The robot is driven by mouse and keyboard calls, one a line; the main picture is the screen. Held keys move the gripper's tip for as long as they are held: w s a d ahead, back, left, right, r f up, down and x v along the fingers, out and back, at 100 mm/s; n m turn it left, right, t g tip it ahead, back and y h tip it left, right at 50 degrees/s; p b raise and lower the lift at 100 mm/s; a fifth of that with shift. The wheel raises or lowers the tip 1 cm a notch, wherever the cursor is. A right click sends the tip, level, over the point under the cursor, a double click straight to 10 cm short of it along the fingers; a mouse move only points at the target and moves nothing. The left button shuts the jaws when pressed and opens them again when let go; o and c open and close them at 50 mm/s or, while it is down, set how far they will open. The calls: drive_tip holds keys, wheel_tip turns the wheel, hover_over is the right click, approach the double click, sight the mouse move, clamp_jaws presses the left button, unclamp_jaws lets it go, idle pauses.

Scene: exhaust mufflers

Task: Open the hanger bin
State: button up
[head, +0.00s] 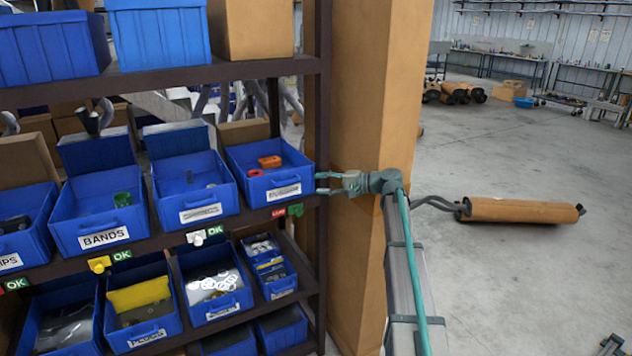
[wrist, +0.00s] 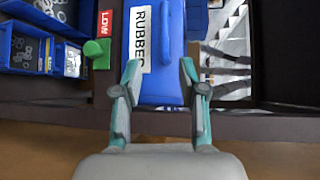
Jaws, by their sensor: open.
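I cannot read the word "hanger" on any bin. A blue bin with a white label reading "RUBBER" (wrist: 141,40) is in front of my gripper in the wrist view. It appears to be the right-hand bin (head: 245,180) on the middle shelf in the head view, with orange and red pieces inside. My gripper (head: 319,183) is at this bin's right front corner. In the wrist view my gripper (wrist: 159,66) is open, its fingers spread over the blue front. I cannot tell whether the fingers touch it. Nothing is held.
A red LOW tag (head: 278,212) and green marker sit below the bin. A blue bin (head: 185,190) stands left of it, beyond it the BANDS bin (head: 90,215). A brown pillar (head: 365,80) rises right of the shelf. A muffler (head: 520,210) lies on open floor.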

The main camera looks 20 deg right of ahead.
sight(289, 182)
drive_tip(key=p+x, duration=0.1)
drive_tip(key=x, duration=0.2)
drive_tip(key=p+x, duration=0.1)
drive_tip(key=x, duration=0.2)
drive_tip(key=r+p+x, duration=0.1)
drive_tip(key=x, duration=0.2)
drive_tip(key=shift+s+a+f, duration=0.1)
drive_tip(key=shift+a, duration=0.45)
drive_tip(key=shift+w+a+f+p, duration=0.2)
drive_tip(key=shift+w+a+p, duration=0.15)
drive_tip(key=shift+a, duration=0.25)
clamp_jaws()
